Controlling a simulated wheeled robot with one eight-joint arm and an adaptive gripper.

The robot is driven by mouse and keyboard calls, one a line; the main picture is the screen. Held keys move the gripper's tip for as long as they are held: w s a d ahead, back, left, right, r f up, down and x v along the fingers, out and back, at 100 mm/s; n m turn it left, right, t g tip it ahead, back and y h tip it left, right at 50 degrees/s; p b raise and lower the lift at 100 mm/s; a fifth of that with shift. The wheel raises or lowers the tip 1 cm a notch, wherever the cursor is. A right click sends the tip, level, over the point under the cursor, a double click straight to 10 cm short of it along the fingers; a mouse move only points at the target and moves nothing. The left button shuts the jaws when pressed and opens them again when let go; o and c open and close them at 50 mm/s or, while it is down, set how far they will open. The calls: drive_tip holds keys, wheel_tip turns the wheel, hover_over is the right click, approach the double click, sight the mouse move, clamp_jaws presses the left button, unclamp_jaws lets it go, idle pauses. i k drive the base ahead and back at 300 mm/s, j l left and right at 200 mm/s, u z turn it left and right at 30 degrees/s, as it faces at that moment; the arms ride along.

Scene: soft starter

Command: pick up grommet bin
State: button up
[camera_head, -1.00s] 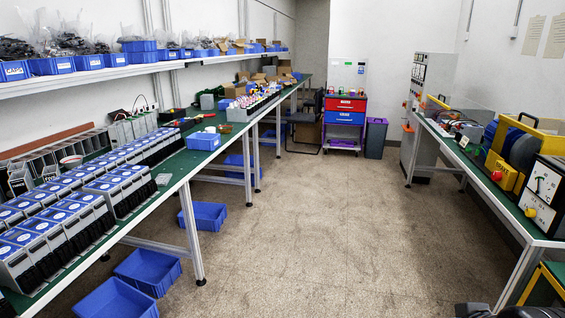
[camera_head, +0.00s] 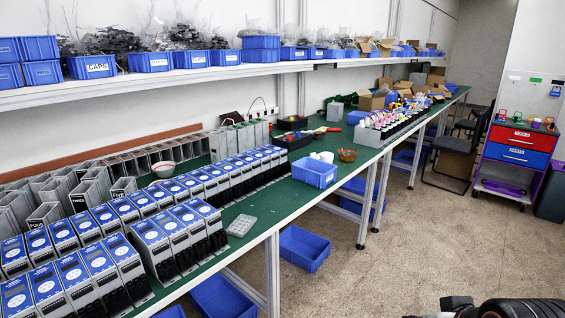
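I cannot tell which bin is the grommet bin; no label that I can read says so. Several blue bins stand in a row on the wall shelf (camera_head: 190,77), among them one labelled CAPS (camera_head: 92,67). One blue bin (camera_head: 315,173) with white items in it stands on the green bench. More blue bins lie on the floor below, such as one (camera_head: 303,249) under the bench. My gripper is not in view; only a dark part of my own arm shows at the bottom right.
Rows of grey and blue starter units (camera_head: 95,272) fill the near end of the green bench (camera_head: 266,208). A red and blue drawer cart (camera_head: 518,160) stands at the right. The floor (camera_head: 400,245) between is clear.

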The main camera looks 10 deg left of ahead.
sight(221, 58)
drive_tip(key=i+z, duration=0.15)
drive_tip(key=i, duration=0.45)
drive_tip(key=i+z, duration=0.15)
drive_tip(key=i, duration=0.45)
drive_tip(key=i+j+z, duration=0.2)
drive_tip(key=i, duration=0.4)
drive_tip(key=i+u, duration=0.3)
drive_tip(key=i+l+u, duration=0.25)
drive_tip(key=i, duration=0.25)
drive_tip(key=j, duration=0.1)
